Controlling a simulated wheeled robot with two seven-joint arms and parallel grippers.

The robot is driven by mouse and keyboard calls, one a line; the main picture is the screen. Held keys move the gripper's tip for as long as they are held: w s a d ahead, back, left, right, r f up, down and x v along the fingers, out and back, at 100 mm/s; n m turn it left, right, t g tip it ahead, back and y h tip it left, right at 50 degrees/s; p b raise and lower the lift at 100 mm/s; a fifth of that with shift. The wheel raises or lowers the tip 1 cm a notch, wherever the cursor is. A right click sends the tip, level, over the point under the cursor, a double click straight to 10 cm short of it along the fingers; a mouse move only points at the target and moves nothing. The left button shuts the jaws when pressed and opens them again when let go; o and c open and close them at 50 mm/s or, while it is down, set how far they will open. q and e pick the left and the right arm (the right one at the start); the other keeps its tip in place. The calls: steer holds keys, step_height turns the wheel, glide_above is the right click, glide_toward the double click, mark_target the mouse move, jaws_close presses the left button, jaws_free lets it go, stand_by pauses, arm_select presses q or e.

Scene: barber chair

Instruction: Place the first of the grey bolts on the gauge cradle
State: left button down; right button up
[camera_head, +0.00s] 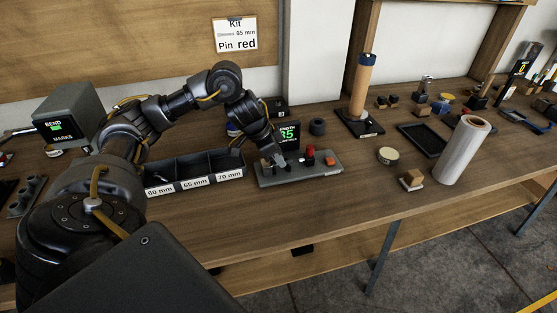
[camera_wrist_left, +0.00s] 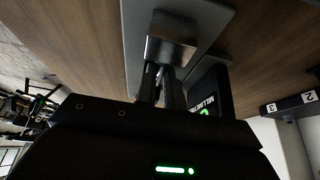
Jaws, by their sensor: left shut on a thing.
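The length gauge is a grey plate (camera_head: 325,168) on the bench, with small blocks and a red knob standing on it. Its green display (camera_head: 288,133) is partly hidden by my arm. My left gripper (camera_head: 278,160) is low over the plate's left end. In the left wrist view its fingers (camera_wrist_left: 163,82) are shut on a small grey bolt (camera_wrist_left: 159,71), mostly hidden between them. A shiny metal block (camera_wrist_left: 172,45) on the plate is right at the fingertips. I cannot tell whether the bolt touches the cradle. My right gripper is out of view.
A dark bin (camera_head: 196,184) labelled 60, 65 and 70 mm stands left of the gauge. The bench front is clear. A wall card (camera_head: 236,35) reads sleeves 65 mm, pin red.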

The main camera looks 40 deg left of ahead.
arm_select(q)
steer(key=shift+r, duration=0.15)
steer(key=shift+f, duration=0.25)
steer(key=c, duration=1.5)
jaws_free()
steer(key=shift+r, duration=0.15)
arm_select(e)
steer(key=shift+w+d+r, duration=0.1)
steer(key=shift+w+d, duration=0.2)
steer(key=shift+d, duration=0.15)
